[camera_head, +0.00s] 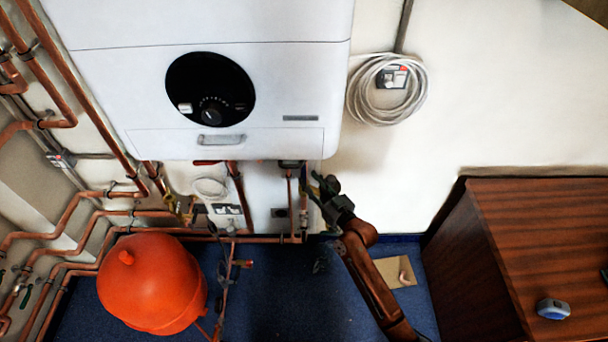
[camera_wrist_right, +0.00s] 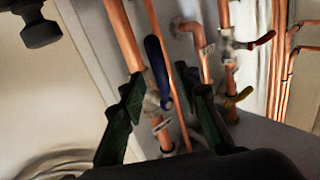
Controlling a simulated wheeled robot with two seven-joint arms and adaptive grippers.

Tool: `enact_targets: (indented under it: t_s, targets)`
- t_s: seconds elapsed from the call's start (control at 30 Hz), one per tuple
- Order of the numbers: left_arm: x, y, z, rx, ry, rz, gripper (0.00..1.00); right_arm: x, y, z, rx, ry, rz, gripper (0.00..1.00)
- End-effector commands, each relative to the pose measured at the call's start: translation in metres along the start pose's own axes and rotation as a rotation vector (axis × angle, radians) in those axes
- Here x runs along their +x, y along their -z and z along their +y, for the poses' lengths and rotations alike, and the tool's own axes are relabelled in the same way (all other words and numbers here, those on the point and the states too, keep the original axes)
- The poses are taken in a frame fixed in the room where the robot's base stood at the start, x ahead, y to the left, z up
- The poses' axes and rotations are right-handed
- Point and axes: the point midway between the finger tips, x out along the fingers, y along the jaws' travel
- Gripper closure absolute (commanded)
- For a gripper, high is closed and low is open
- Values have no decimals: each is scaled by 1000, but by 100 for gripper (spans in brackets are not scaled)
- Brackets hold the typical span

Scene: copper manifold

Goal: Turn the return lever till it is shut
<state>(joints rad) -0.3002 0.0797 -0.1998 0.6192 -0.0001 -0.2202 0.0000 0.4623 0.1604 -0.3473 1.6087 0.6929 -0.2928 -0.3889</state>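My right gripper (camera_head: 322,188) is under the right end of the white boiler, beside the copper pipes. In the right wrist view its dark green fingers (camera_wrist_right: 166,105) are apart. Which lever is the return one is not marked in view. A red lever (camera_wrist_right: 256,40) and a yellow lever (camera_wrist_right: 240,96) sit on other pipes to the right. In the head view the gripper hides much of the blue lever's area. My left gripper is not in view.
The boiler (camera_head: 295,85) hangs above the pipes. An orange-red round vessel (camera_head: 150,285) stands at lower left, with copper pipes (camera_head: 75,212) along the wall. A brown wooden cabinet (camera_head: 465,270) is at right. A cardboard piece (camera_head: 388,272) lies on the blue floor.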

Motion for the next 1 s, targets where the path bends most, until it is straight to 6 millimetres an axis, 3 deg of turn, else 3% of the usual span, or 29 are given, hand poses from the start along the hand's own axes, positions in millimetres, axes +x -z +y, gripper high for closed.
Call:
enact_targets:
  t_s: [0.1,0.3,0.63,1.0]
  targets:
    - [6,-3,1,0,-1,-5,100,20,-3,-1,4,1,-1,70]
    - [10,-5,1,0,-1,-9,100,39,-3,0,3,-1,-2,70]
    - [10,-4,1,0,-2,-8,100,43,-1,0,1,-1,-2,70]
    - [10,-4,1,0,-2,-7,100,43,-2,1,1,-1,-2,95]
